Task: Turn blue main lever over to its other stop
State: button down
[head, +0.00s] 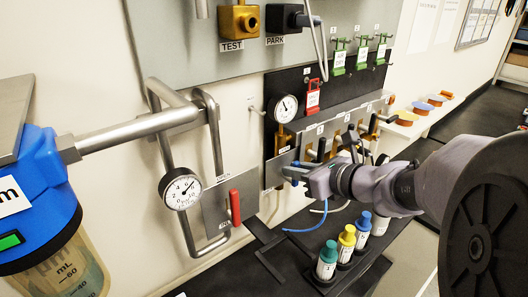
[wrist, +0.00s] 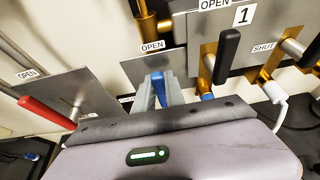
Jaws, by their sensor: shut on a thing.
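The blue main lever (wrist: 159,92) stands between my gripper's fingers in the wrist view, on a grey metal plate (wrist: 140,68). Its visible end points up the picture toward the OPEN label (wrist: 152,46) on that plate. A second label at the plate's lower left is mostly hidden by my gripper. My gripper (wrist: 160,90) is shut on the lever; its body hides the lever's lower part and pivot. In the head view my gripper (head: 294,173) is at the panel's lower edge, and only a little blue shows there.
A red lever (wrist: 45,112) on its own plate is left of my gripper; it also shows in the head view (head: 235,207). A black lever (wrist: 228,55) is close on the right. Capped bottles (head: 346,243) stand below my arm. A gauge (head: 284,108) is above.

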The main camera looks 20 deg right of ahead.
jog(key=c, duration=1.4)
grip_release()
jog(key=shift+s+r, duration=0.1)
jog(key=p+v, duration=0.3)
jog(key=v, duration=1.4)
jog(key=shift+p, duration=0.3)
jog(key=shift+s, duration=0.15)
